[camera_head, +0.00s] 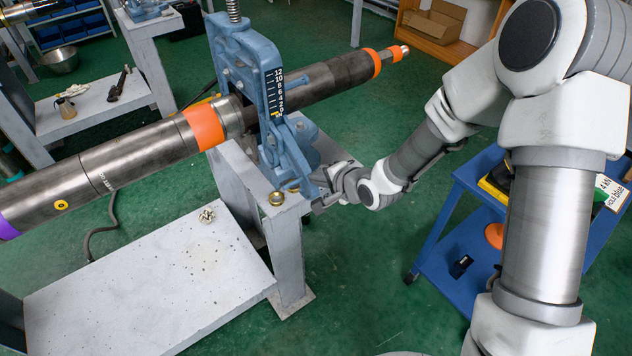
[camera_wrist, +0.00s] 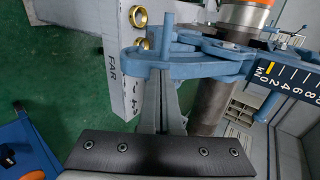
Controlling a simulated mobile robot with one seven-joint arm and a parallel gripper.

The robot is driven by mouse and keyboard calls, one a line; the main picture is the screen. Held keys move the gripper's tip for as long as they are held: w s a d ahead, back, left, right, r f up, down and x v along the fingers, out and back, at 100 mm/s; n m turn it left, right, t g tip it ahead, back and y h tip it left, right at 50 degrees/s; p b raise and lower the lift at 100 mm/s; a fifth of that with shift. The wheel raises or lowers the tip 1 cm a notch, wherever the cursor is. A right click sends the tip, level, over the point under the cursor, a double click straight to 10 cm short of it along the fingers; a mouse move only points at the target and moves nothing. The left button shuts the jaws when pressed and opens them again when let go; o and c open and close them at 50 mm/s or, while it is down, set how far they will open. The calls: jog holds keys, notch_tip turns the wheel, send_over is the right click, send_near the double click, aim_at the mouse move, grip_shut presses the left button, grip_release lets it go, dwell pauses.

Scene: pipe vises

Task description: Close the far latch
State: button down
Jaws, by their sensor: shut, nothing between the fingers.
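The blue pipe vise (camera_head: 237,55) clamps around a long dark pipe (camera_head: 130,163). Its blue latch (camera_head: 287,160) hangs at the near right side of the frame, beside my gripper. In the wrist view, the blue latch (camera_wrist: 195,68) runs across the top, with an upright pin (camera_wrist: 168,32) near its left end. The white post below bears the word FAR (camera_wrist: 112,72). My gripper (camera_head: 319,195) is shut and empty, at the latch's lower end. In the wrist view its fingers (camera_wrist: 160,105) reach up to the latch; I cannot tell whether they touch it.
A brass ring (camera_head: 276,198) sits on the white stand's corner. A lower white shelf (camera_head: 150,285) holds a small fitting (camera_head: 207,215). A blue cart (camera_head: 450,250) stands to the right. Green floor is open between stand and cart.

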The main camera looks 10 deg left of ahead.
aim_at(316, 196)
jog(key=shift+w+a+f+t+y+b, duration=0.1)
jog(key=shift+f+t+y+b, duration=0.25)
jog(key=shift+f+b, duration=0.5)
jog(key=shift+w+a+f+t+y+b, duration=0.1)
jog(key=shift+f+t+y+b, duration=0.2)
jog(key=shift+f+b, duration=0.55)
jog(key=f+b, duration=0.1)
jog(key=b, duration=0.1)
jog(key=f+t+y+b, duration=0.1)
jog(key=b, duration=0.1)
jog(key=w+a+f+y+b, duration=0.1)
jog(key=b, duration=0.1)
jog(key=shift+t, duration=0.25)
jog(key=a+f+t+y+b, duration=0.1)
jog(key=b, duration=0.2)
jog(key=shift+w, duration=0.4)
jog(key=shift+w+a+f+b, duration=0.45)
jog(key=shift+a+b, duration=0.1)
jog(key=shift+b, duration=0.35)
